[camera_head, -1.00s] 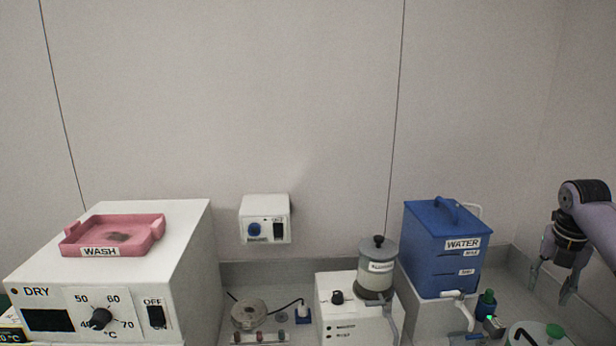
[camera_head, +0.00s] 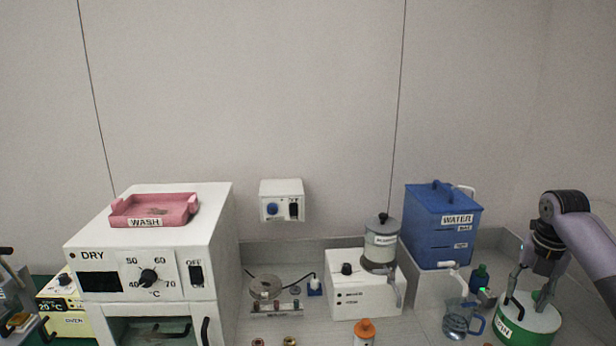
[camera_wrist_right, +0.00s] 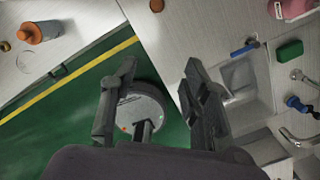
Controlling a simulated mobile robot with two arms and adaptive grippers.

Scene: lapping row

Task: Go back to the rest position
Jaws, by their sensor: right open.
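My right gripper (camera_head: 532,288) is at the right of the head view, pointing down with its two fingers apart and nothing between them. In that view it shows in front of a round green-sided container (camera_head: 515,333) with a pale top; I cannot tell how far apart they are. In the right wrist view the open fingers (camera_wrist_right: 158,90) show empty above green floor, beside a pale bench with a sink (camera_wrist_right: 240,80). My left gripper is not in view.
A blue water tank (camera_head: 425,225), a clear jug (camera_head: 457,322) and a white unit (camera_head: 350,297) stand left of my right gripper. A white dryer (camera_head: 215,225) carries a pink wash tray (camera_head: 125,217). In the wrist view, an orange-capped bottle (camera_wrist_right: 45,30) stands on another bench.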

